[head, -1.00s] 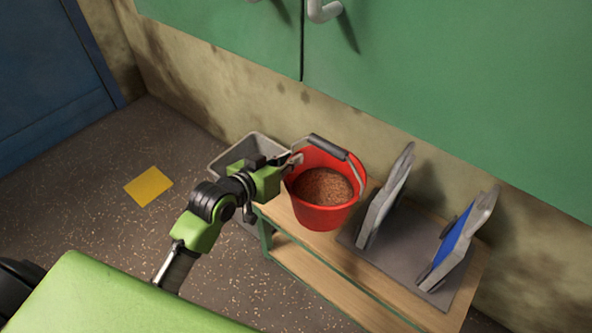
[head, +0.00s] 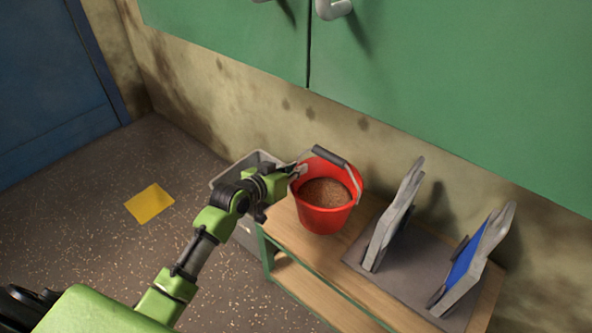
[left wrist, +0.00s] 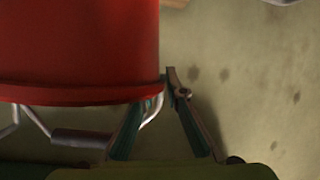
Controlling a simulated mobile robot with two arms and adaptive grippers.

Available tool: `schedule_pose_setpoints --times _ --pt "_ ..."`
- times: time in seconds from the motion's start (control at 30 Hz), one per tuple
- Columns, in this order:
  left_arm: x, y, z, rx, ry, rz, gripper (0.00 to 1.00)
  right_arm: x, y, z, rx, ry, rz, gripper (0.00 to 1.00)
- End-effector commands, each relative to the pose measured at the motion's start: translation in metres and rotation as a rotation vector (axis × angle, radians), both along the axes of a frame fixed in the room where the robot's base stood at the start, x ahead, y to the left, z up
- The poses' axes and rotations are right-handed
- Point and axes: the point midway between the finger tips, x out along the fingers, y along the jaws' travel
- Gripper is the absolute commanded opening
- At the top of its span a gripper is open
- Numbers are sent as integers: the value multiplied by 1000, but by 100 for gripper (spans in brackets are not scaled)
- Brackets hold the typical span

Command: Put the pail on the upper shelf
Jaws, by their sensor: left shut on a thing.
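The red pail (head: 326,217), filled with brown grains, is upright over the left part of the wooden upper shelf (head: 296,240). I cannot tell whether its base touches the board. Its handle with a dark grip (head: 330,156) leans toward the wall. My left gripper (head: 298,171) is shut on the pail at the left of its rim, by the handle's end. In the left wrist view the pail (left wrist: 80,50) appears upside down, with the gripper fingers (left wrist: 166,95) at its rim. My right gripper is not in view.
Two grey angled stands (head: 394,215) (head: 472,262), one with a blue face, are on a grey mat (head: 408,290) right of the pail. A grey bin (head: 232,168) is at the shelf's left. Green cabinet doors (head: 450,80) hang above. A yellow patch (head: 149,203) marks the floor.

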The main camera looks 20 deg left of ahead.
Motion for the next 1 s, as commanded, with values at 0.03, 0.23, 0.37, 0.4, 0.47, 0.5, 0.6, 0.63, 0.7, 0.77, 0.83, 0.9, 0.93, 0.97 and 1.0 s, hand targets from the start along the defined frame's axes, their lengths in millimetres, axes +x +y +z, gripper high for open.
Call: schedule_pose_setpoints --times 0.03,0.23,0.37,0.4,0.47,0.5,0.6,0.63,0.7,0.77,0.83,0.9,0.93,0.97,1.0 --pt "3 0 6 -9 -14 2 0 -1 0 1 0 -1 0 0" --pt "6 1 -14 -11 -11 3 0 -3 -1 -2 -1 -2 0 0" --pt "6 1 -28 -10 -13 4 0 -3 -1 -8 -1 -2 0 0" --pt "6 1 -29 -9 -13 5 0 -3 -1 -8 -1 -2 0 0" --pt "6 1 -28 -9 -14 5 0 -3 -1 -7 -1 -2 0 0" --pt "6 1 -28 -8 -13 4 0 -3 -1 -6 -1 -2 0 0" --pt "6 1 -28 -8 -13 4 0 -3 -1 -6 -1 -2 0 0" --pt "6 1 -28 -8 -13 4 0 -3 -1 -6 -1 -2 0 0" --pt "6 1 -29 -9 -13 4 0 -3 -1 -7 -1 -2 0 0" --pt "3 2 -36 0 1 1 22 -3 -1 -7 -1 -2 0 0" --pt "3 2 -36 0 1 1 29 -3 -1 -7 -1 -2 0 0" --pt "3 2 -36 0 0 1 29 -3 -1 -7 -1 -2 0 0" --pt "3 2 -36 0 0 1 29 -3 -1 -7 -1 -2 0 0" --pt "3 1 -36 0 0 1 29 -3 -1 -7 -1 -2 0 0" --pt "3 1 -36 0 0 1 29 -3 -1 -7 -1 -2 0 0"
